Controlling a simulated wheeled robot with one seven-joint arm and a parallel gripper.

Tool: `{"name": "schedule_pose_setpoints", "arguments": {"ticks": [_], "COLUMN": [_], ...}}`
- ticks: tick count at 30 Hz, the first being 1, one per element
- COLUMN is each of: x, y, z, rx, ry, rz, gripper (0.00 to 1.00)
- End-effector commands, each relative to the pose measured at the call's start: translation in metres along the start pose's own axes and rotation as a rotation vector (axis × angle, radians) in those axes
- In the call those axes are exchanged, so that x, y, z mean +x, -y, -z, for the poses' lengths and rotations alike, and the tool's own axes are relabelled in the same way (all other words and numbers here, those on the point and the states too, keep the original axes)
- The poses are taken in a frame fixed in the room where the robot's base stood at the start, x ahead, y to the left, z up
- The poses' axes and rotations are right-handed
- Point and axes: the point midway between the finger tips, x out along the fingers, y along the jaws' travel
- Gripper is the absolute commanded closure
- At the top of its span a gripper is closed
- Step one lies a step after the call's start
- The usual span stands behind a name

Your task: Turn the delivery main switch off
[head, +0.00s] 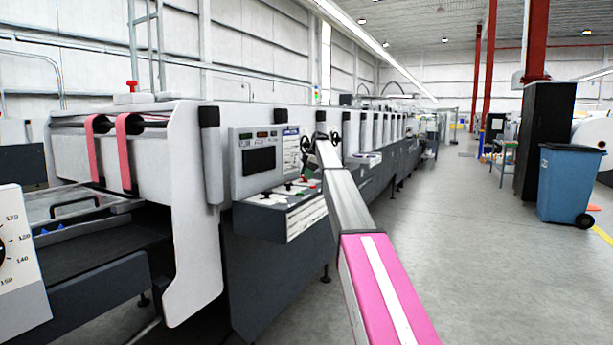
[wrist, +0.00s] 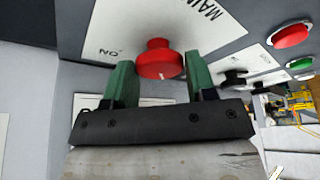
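The main switch is a red round knob (wrist: 160,60) on a white label plate (wrist: 150,22), seen in the wrist view. The plate shows part of the word "MAI" and, upside down, "ON" at the left. A small pale mark shows on the knob's near edge. My gripper (wrist: 158,66) is open, with one green finger on each side of the knob and visible gaps between. In the head view my arm reaches toward the machine's control console (head: 285,208); which knob there is the main switch cannot be told.
Red (wrist: 290,36) and green (wrist: 299,63) buttons and small black knobs (wrist: 235,78) sit to the right of the switch. A screen panel (head: 264,158) stands above the console. The floor (head: 480,250) at right is clear up to a blue bin (head: 570,185).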

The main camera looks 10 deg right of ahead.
Motion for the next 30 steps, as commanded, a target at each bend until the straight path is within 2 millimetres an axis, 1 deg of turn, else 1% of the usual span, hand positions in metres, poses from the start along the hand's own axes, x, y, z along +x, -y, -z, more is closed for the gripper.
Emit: {"name": "schedule_pose_setpoints", "arguments": {"ticks": [1, 2, 11, 16, 20, 30], "x": [0.000, 0.000, -0.001, -0.010, -0.026, -0.089], "y": [0.000, 0.000, 0.000, -0.001, -0.001, -0.002], "z": [0.000, 0.000, 0.000, 0.000, -0.001, 0.000], "rx": [0.000, 0.000, 0.001, 0.001, 0.002, 0.001], "ry": [0.000, 0.000, 0.000, 0.000, 0.000, 0.000], "rz": [0.000, 0.000, -0.001, -0.001, -0.002, -0.001], "gripper": [0.32, 0.28, 0.28, 0.28, 0.28, 0.28]}}
